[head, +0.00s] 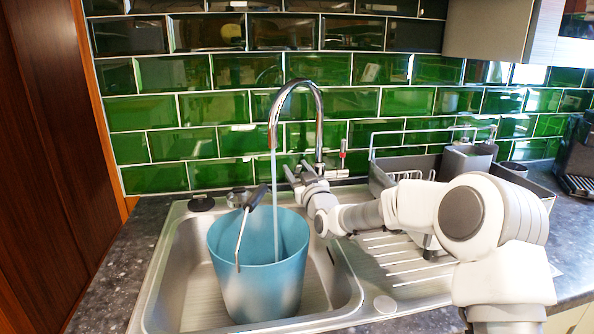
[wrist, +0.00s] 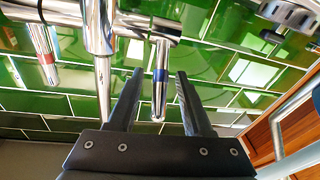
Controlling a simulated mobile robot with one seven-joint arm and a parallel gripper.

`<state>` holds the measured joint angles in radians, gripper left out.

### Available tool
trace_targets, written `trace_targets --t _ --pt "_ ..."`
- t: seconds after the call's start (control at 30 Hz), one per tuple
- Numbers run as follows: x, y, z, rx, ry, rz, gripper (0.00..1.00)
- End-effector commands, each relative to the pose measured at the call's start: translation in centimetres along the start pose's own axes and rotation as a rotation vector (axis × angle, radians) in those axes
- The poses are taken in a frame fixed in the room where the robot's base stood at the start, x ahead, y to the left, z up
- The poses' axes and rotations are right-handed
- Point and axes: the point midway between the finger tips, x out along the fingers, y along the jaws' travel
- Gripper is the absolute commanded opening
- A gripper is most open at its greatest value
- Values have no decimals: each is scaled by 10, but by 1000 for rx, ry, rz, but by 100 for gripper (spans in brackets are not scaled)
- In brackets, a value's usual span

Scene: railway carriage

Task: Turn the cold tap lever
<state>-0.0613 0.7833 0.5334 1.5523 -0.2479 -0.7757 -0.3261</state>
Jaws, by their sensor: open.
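The chrome tap (head: 318,125) arches over the sink, and a pale stream of water (head: 274,200) falls from its spout into the blue bucket (head: 258,275). The red-banded lever (head: 343,150) points up at the tap's right; it also shows in the wrist view (wrist: 46,57). The cold tap lever with a blue band (wrist: 160,76) lies between my gripper's open fingers in the wrist view; I cannot tell whether either touches it. My gripper (wrist: 160,92) is open. In the head view my gripper (head: 297,172) is beside the tap's base and hides the cold lever.
The bucket stands in the steel sink (head: 180,265), its handle (head: 243,230) raised. A dish rack (head: 395,165) stands on the right behind my arm. A dark machine (head: 577,160) is at the far right. Green tiles (head: 180,145) close off the back.

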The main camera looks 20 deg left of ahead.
Motion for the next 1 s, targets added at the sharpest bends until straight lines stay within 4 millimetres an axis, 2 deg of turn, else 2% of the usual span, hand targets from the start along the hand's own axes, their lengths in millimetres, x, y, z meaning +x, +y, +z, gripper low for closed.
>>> trace_targets --t 0.17,0.3,0.4,0.7,0.87,1.0 --pt "2 3 -18 -1 5 1 50" --pt "6 7 -48 -2 5 1 50" --pt "-9 30 -55 -4 0 5 50" --pt "-42 82 -88 -2 0 4 50" --pt "-53 100 -98 -1 1 3 50" --pt "-58 107 -103 0 0 1 50"
